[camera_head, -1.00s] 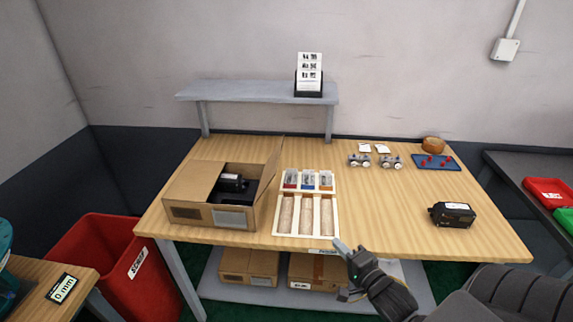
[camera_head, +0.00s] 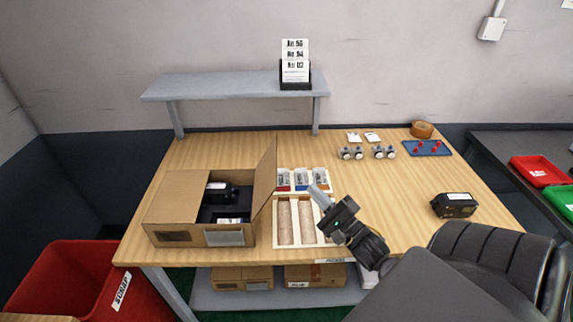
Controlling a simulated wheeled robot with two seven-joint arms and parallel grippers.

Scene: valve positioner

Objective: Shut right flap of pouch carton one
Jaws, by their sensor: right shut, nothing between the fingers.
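The open cardboard carton (camera_head: 190,236) stands on the left part of the wooden table. Its right flap (camera_head: 265,190) stands nearly upright along the right side. The left flap (camera_head: 178,195) lies flat over the left part of the opening. A black device (camera_head: 222,193) shows inside the carton. My right gripper (camera_head: 320,194) is shut and empty, above the wooden tray and to the right of the right flap, clear of it. My left gripper is not in view.
The wooden tray (camera_head: 288,245) with small pouches (camera_head: 302,180) and rolls is right of the carton. A black device (camera_head: 454,205), metal fittings (camera_head: 352,153) and a blue mat (camera_head: 427,153) lie farther right. A grey shelf (camera_head: 235,84) stands behind. A red scrap bin (camera_head: 75,275) is at left.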

